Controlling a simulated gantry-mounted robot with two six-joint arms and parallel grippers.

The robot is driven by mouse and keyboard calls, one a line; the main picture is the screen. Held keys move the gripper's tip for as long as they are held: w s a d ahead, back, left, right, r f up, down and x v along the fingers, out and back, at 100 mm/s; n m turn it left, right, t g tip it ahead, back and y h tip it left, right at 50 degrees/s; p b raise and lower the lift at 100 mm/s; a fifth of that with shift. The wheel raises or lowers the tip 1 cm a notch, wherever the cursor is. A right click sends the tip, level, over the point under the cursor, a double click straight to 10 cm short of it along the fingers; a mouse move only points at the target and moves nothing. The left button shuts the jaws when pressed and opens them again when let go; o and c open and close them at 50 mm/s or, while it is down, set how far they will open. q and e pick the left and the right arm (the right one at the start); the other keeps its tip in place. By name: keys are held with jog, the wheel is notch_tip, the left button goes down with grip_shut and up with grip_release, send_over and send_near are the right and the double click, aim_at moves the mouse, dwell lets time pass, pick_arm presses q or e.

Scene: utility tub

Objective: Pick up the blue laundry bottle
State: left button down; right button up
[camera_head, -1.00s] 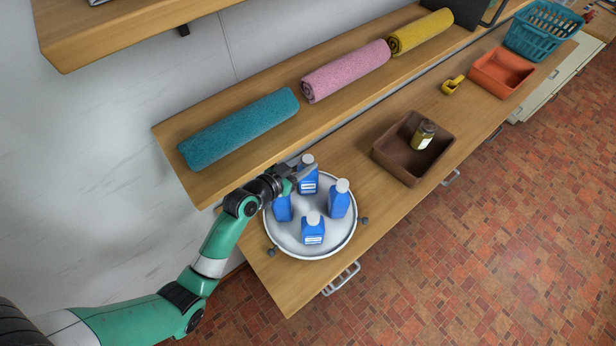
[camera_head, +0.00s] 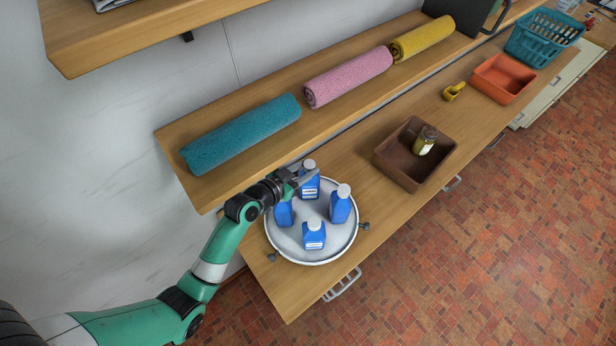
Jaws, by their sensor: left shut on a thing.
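Several blue laundry bottles with white caps stand upright on a round, light grey tray: a back one (camera_head: 310,190), a right one (camera_head: 340,208), a front one (camera_head: 314,236) and a left one (camera_head: 284,213). The tray (camera_head: 287,245) sits on the wooden counter. My left gripper (camera_head: 306,180) comes in from the left and is shut on the back bottle, near its neck. The gripper hides the top of the left bottle. Whether the back bottle is clear of the tray cannot be told. My right gripper is not in view.
A brown bin (camera_head: 394,167) holding a yellowish bottle (camera_head: 424,146) stands to the right on the counter (camera_head: 342,158). Beyond are a yellow scoop (camera_head: 453,92), an orange bin (camera_head: 500,82) and a teal basket (camera_head: 540,42). Rolled teal (camera_head: 240,135), pink (camera_head: 348,77) and yellow (camera_head: 422,39) towels lie on the ledge behind.

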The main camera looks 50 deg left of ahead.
pick_arm(q)
jog(key=shift+r, duration=0.2)
notch_tip(320, 180, up, 7)
jog(key=shift+f+p, duration=0.15)
jog(key=shift+p, duration=0.9)
jog(key=shift+w, duration=0.15)
jog(key=w+d+b, duration=0.2)
jog(key=w+d, duration=0.2)
jog(key=w, duration=0.3)
jog(key=w+d+b, duration=0.1)
jog(key=w+d, duration=0.3)
jog(key=w, duration=0.4)
jog(key=shift+w+d+b, duration=0.25)
jog(key=shift+w+b, duration=0.05)
jog(key=shift+b, duration=0.05)
jog(key=shift+f, duration=0.1)
